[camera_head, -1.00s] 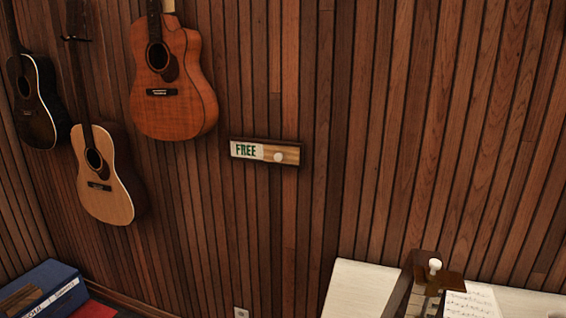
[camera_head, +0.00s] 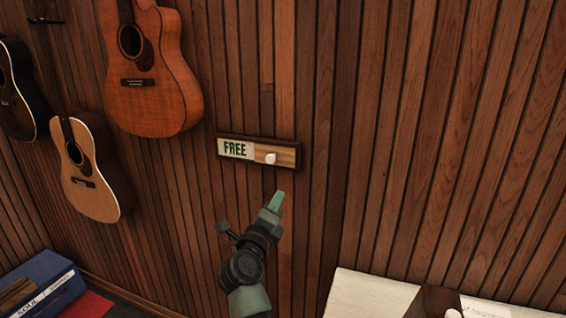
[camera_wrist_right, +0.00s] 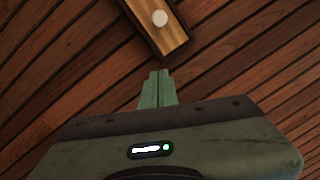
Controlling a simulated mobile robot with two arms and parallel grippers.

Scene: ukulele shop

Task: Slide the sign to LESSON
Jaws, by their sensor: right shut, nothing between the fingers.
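The sign (camera_head: 258,152) is a small dark-framed board on the wood-panelled wall. It reads FREE on a white panel at its left; a wooden slider (camera_head: 284,157) with a round white knob (camera_head: 270,158) covers its right part. My right gripper (camera_head: 277,198) is shut and empty, pointing up just below the sign, apart from the knob. In the right wrist view the shut fingertips (camera_wrist_right: 157,74) lie below the sign's near end, and the white knob (camera_wrist_right: 160,18) shows beyond them. My left gripper is not in view.
Several guitars hang at the left, the orange-brown one (camera_head: 155,75) nearest the sign. A blue box (camera_head: 42,285) stands at the lower left. A white surface (camera_head: 375,298) with a dark wooden object (camera_head: 432,302) is at the lower right. The wall around the sign is clear.

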